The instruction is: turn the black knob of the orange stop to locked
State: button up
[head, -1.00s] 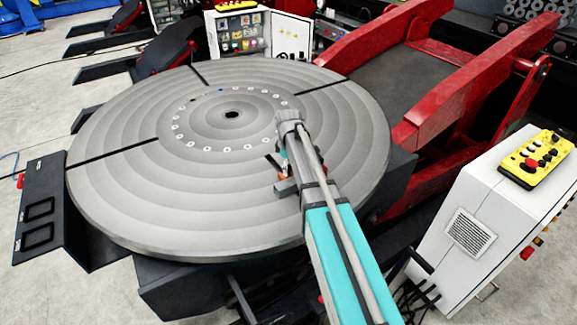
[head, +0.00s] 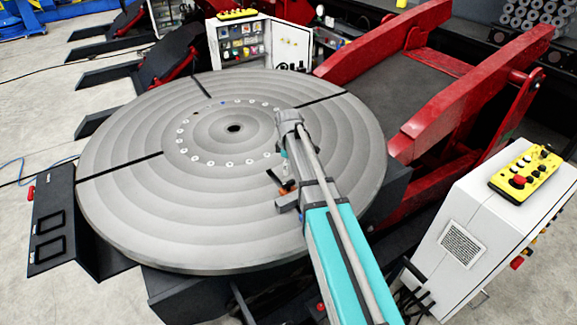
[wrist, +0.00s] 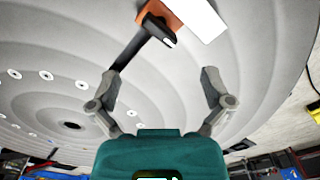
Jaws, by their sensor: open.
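The orange stop (wrist: 165,12) sits at the top of the wrist view, over a dark slot in the grey round table (wrist: 240,50). Its black knob (wrist: 158,31) has a short lever with a pale end. A bright white block (wrist: 203,18) lies against the stop's right side. My gripper (wrist: 160,75) is open and empty, with its fingers apart and the knob beyond the fingertips, not between them. In the head view a bit of the orange stop (head: 283,191) shows beside my arm, which hides the rest. The knob's locked or unlocked state cannot be told.
The table top is otherwise clear, with a ring of pale bolts around a centre hole. Red beams (head: 400,70) rise behind it. A white cabinet (head: 480,225) with a yellow control box (head: 527,174) stands at the right. An open electrical cabinet (head: 240,42) stands behind.

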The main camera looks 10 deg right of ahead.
jog(key=shift+r+p, duration=2.45)
jog(key=shift+r, duration=0.35)
jog(key=s+f+m+b, duration=0.4)
jog(key=s+m, duration=0.2)
jog(key=s, duration=0.5)
jog(key=s+f+m+b, duration=0.4)
jog(key=s+m, duration=0.2)
jog(key=s, duration=0.5)
jog(key=shift+a+f+m+b, duration=0.3)
jog(key=shift+a, duration=0.05)
